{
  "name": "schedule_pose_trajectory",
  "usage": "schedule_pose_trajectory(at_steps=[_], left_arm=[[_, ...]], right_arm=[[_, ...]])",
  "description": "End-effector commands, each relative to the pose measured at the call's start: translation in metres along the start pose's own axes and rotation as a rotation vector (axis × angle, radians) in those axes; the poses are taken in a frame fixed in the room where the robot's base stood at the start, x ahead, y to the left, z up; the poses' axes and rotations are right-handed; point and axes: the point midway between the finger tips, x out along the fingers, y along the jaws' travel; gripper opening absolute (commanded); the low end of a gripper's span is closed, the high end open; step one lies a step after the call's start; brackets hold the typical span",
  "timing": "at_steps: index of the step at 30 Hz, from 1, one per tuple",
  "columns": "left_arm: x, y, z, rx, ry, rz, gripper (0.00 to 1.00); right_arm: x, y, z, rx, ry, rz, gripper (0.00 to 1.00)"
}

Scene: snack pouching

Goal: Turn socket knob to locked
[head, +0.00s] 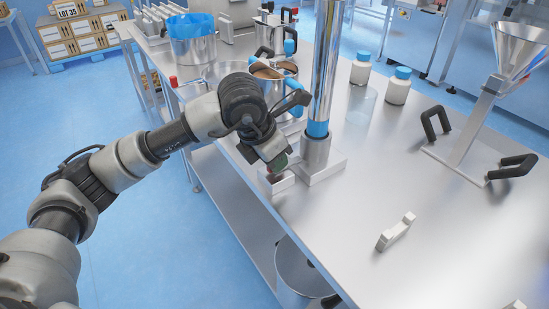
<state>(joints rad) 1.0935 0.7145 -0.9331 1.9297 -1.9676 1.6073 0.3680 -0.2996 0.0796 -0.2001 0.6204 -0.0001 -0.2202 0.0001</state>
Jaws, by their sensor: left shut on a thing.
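The steel socket (316,148) stands on a square base plate (328,168) near the table's left edge. A tall shiny tube (327,65) with a blue band (317,128) stands upright in it. A small metal block (283,184) juts from the socket's left front side. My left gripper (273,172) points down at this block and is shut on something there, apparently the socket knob. The gripper hides most of the knob, so its angle cannot be read. A dark red and green bit shows at the fingertips. My right gripper is out of view.
Behind my left gripper stand a pot with brown contents (272,70) and a blue-lined bucket (192,45). Two white bottles with blue caps (398,88) stand at the back. A funnel stand (470,135) is at right. A pale bracket (396,232) lies in front; the steel table around it is clear.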

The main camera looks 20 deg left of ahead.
Motion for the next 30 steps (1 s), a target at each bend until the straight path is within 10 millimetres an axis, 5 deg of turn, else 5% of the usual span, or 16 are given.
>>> schedule_pose_trajectory(at_steps=[6, 7, 12, 22, 30], left_arm=[[0.000, 0.001, 0.000, -0.004, 0.001, 0.002, 0.00], [0.000, 0.001, 0.000, -0.004, 0.001, 0.002, 0.16], [0.000, 0.001, 0.000, -0.003, 0.001, 0.001, 0.40], [-0.005, 0.001, 0.000, -0.001, -0.001, 0.001, 0.40], [-0.052, 0.001, 0.001, -0.001, -0.005, 0.004, 0.40]], right_arm=[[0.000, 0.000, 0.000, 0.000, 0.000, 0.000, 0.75], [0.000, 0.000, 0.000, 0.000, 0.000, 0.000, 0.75], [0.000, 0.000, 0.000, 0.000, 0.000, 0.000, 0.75], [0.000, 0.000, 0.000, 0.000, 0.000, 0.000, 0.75], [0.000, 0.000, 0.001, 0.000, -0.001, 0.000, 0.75]])
